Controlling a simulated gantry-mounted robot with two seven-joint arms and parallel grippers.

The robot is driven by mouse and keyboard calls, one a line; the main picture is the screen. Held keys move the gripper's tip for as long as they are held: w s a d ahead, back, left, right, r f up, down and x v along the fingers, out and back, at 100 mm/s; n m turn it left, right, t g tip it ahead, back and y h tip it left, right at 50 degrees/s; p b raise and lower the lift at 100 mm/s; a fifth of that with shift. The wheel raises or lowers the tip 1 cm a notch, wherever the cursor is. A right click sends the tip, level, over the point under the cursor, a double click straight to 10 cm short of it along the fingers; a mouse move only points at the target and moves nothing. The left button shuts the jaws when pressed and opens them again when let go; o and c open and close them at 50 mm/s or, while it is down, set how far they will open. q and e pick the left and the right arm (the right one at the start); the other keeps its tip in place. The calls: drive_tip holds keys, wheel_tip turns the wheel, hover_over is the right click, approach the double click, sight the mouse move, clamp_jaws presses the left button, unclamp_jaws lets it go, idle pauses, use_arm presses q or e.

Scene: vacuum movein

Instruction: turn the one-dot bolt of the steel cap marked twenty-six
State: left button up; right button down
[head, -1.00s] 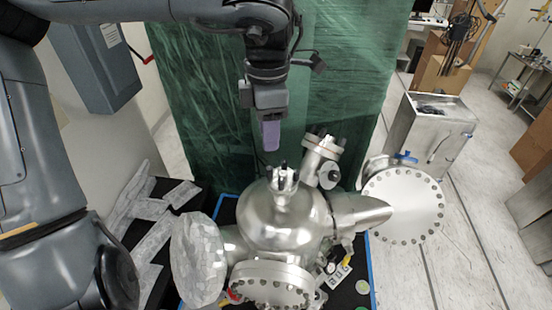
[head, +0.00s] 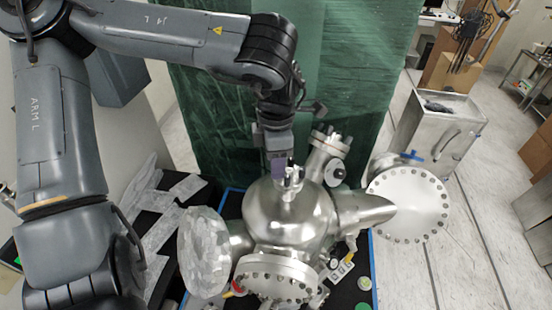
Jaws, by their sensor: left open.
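A shiny round steel vacuum chamber (head: 286,215) stands in the middle with several flanged ports. A small port with upright bolts (head: 293,178) is on its top. My left gripper (head: 278,172) points down at this top port, just at its left side, open; I cannot tell whether it touches a bolt. Another bolted port (head: 330,143) tilts up behind to the right. No number twenty-six and no bolt dots are legible, so I cannot tell which cap is the marked one. My right gripper is not in view.
A large bolted flange (head: 408,203) juts right, a foil-covered one (head: 203,255) left, and another bolted flange (head: 272,278) faces front. A green curtain (head: 215,115) hangs behind.

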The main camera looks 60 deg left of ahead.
use_arm(q)
clamp_jaws()
drive_tip(key=shift+n, duration=0.9)
unclamp_jaws()
drive_tip(key=shift+r, duration=0.1)
drive_tip(key=shift+r+b, duration=0.35)
drive_tip(key=shift+r, duration=0.3)
wheel_tip(320, 180, up, 9)
drive_tip(key=shift+r+b, duration=0.2)
drive_tip(key=shift+b, duration=0.2)
drive_tip(key=shift+d, duration=0.1)
